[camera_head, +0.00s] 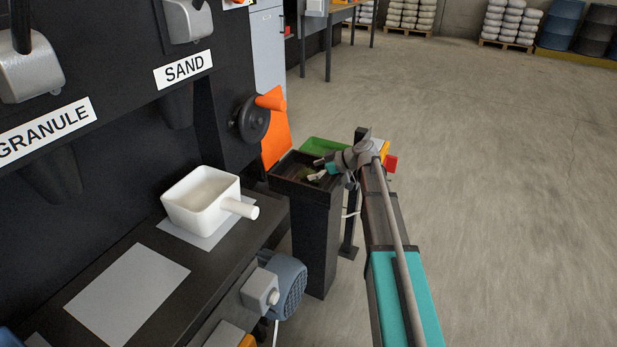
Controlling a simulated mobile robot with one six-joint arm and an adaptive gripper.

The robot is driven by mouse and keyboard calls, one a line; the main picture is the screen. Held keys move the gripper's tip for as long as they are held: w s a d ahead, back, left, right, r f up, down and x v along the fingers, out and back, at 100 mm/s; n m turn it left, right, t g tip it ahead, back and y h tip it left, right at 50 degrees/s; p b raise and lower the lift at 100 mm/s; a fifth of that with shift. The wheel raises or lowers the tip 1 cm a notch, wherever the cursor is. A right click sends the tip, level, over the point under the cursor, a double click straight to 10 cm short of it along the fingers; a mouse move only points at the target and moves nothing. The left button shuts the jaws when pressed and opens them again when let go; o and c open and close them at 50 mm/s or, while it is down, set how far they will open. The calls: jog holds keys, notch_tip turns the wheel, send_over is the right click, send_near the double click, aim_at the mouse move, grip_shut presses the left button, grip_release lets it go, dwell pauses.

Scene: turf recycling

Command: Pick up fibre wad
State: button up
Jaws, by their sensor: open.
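A small dark-green clump (309,171), which looks like the fibre wad, lies in the black tray (293,187) on top of a dark pedestal. It is small and partly hidden by my gripper, so its outline is unclear. My gripper (317,169) is open at the end of my arm, reaching left over the tray. Its fingertips are close to the clump. I cannot tell whether they touch it or are on both sides of it.
A white handled pan (201,203) stands on a grey plate on the dark bench (210,262), under the SAND outlet (187,22). A green tray (325,146) is behind the black tray. A blue-grey motor (287,286) sits below the bench. Open floor is at right.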

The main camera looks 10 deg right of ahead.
jog(key=c, duration=1.1)
jog(key=shift+r, duration=0.1)
jog(key=shift+r+p, duration=0.9)
jog(key=shift+p, duration=0.15)
jog(key=s+d+r+p, duration=0.1)
jog(key=s+r+p, duration=0.4)
jog(key=r+p, duration=0.2)
jog(key=shift+r+p, duration=0.3)
jog(key=s+r+p, duration=0.1)
jog(key=s, duration=0.2)
jog(key=s+d+r+p, duration=0.1)
jog(key=s, duration=0.1)
jog(key=s+r+p, duration=0.1)
jog(key=s, duration=0.2)
jog(key=shift+s+d+r, duration=0.2)
jog(key=shift+s+d, duration=0.15)
jog(key=shift+d, duration=0.05)
